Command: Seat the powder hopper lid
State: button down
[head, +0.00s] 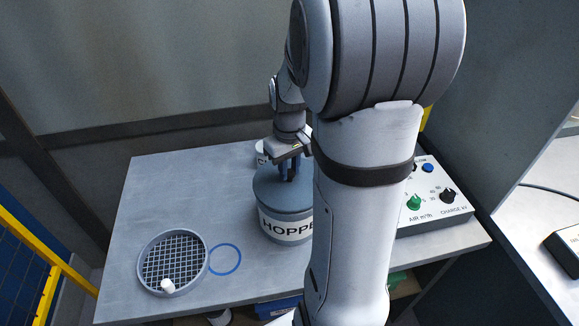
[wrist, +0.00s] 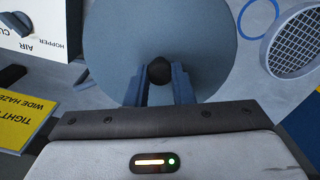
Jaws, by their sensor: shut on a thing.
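The hopper (head: 285,226) is a blue-grey drum with a white label, standing mid-table, its right side hidden behind my arm. Its round blue-grey lid (head: 268,188) is at the hopper's top; I cannot tell whether it rests fully down or sits slightly above the rim. My gripper (head: 288,172) is above the lid's centre, pointing down. In the wrist view the lid (wrist: 112,45) fills the upper middle, and my gripper (wrist: 159,76) is shut on its black knob (wrist: 159,71). The hopper body is hidden below the lid there.
A round sieve (head: 172,248) with a small white item (head: 167,286) lies at the front left. A thin blue ring (head: 225,259) lies flat between sieve and hopper. A control box (head: 432,208) with knobs stands right. The table's back left (head: 180,190) is clear.

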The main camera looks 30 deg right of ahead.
jog(key=shift+f+b, duration=0.45)
jog(key=shift+f, duration=0.25)
jog(key=c, duration=1.2)
grip_release()
jog(key=shift+o, duration=0.2)
notch_tip(320, 180, up, 8)
jog(key=shift+b, duration=0.35)
jog(key=s+a+m+t, duration=0.1)
jog(key=s+a+t, duration=0.2)
jog(key=s+a, duration=0.9)
jog(key=shift+s+r, duration=0.3)
jog(key=shift+r, duration=0.05)
